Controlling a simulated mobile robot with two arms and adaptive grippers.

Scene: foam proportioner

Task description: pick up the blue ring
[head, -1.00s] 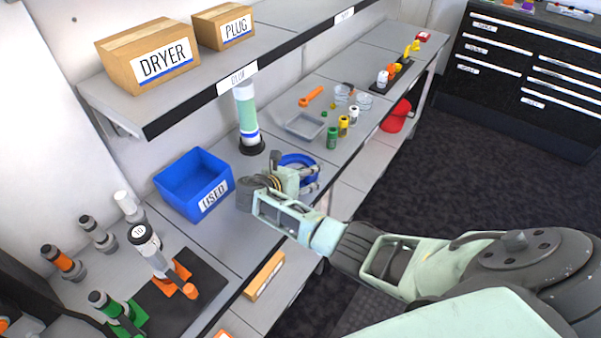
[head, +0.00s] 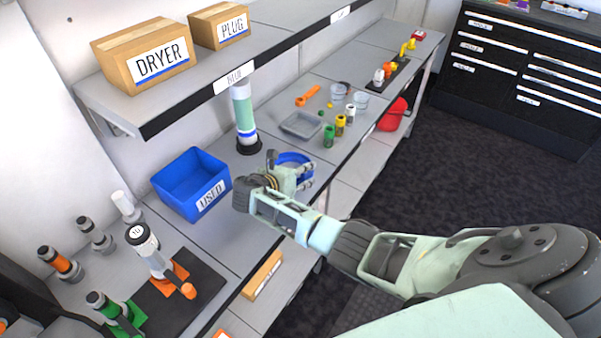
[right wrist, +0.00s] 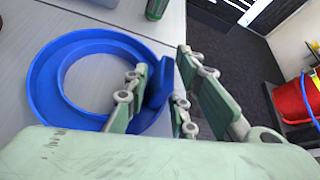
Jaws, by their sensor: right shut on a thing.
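The blue ring (head: 291,157) is by the front edge of the bench, partly hidden behind my right gripper (head: 290,176) in the head view. In the right wrist view the blue ring (right wrist: 45,88) is a wide, shallow round channel with an open middle and an upright blue tab (right wrist: 158,82) on its near right side. The fingers of my right gripper (right wrist: 163,78) stand on either side of this tab and are shut on it. I cannot tell whether the ring touches the bench. My left gripper is not in view.
A blue bin marked USED (head: 190,182) stands left of the gripper. A pale green cylinder (head: 244,115) stands behind the ring. A grey tray (head: 301,124) and small coloured bottles (head: 340,125) are farther right. A shelf (head: 165,112) with boxes overhangs the bench.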

